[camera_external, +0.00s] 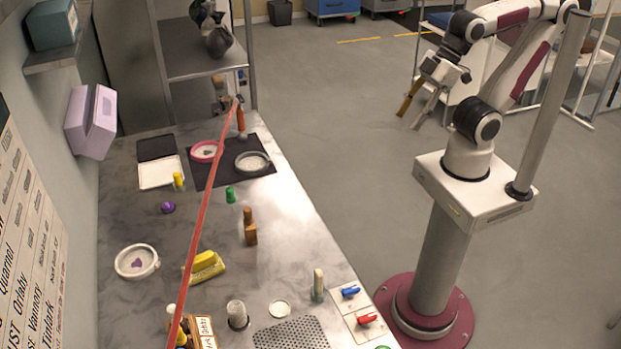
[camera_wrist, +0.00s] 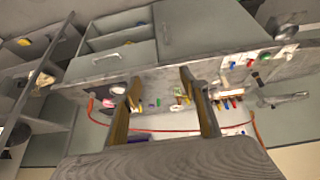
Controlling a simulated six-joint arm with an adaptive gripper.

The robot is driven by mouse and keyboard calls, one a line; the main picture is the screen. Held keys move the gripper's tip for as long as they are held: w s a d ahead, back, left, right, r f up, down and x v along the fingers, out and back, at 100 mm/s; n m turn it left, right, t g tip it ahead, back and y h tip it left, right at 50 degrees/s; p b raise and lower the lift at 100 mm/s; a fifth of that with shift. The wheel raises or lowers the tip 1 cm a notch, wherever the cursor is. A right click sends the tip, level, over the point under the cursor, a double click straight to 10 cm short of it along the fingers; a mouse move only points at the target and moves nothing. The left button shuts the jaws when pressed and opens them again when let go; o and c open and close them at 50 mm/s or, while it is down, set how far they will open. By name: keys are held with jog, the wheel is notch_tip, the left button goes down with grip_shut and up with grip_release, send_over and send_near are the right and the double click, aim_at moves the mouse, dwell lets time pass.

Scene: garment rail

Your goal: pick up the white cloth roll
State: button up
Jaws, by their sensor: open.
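A small white upright cylinder (camera_external: 237,311) stands on a dark base near the front of the counter in the external view. It could be the white cloth roll, but I cannot tell for sure. A cream-coloured upright piece (camera_external: 318,281) stands to its right in a small holder. My gripper (camera_external: 410,118) hangs over the floor to the right of the counter, well apart from it. It is open and empty. In the wrist view my gripper's two fingers (camera_wrist: 160,80) are spread apart with nothing between them; the small counter items beyond are too small to identify.
The grey marble counter (camera_external: 290,222) holds a yellow item (camera_external: 205,264), a brown bottle (camera_external: 249,230), a white bowl (camera_external: 137,262) and a perforated mat (camera_external: 290,334). A red cord (camera_external: 204,206) stretches across above it. A metal post (camera_external: 556,100) rises beside my arm.

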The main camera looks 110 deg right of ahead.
jog(key=w+r+n+t, duration=0.1)
jog(key=w+r+t, duration=0.2)
jog(key=w, duration=1.8)
jog(key=w+a+f+n+t, duration=0.1)
jog(key=w+a, duration=0.1)
jog(key=w, duration=0.6)
jog(key=w+a+f+n+t, duration=0.1)
jog(key=w+a+f, duration=0.1)
jog(key=w, duration=0.6)
jog(key=w+a+f+n+y, duration=0.2)
jog(key=w+a+f+y, duration=0.2)
jog(key=w+a+f, duration=0.5)
jog(key=w+a+f+n+y, duration=0.1)
jog(key=a+f, duration=0.2)
jog(key=w+a+f+n+y, duration=0.1)
jog(key=a+f+y, duration=0.1)
jog(key=a+f, duration=0.1)
jog(key=w+a+f+y, duration=0.1)
jog(key=w+a+f, duration=0.1)
jog(key=f, duration=0.3)
jog(key=shift+w+a+n+y, duration=0.1)
jog(key=shift+a+n+y, duration=0.3)
jog(key=shift+a, duration=0.2)
jog(key=shift+g, duration=0.3)
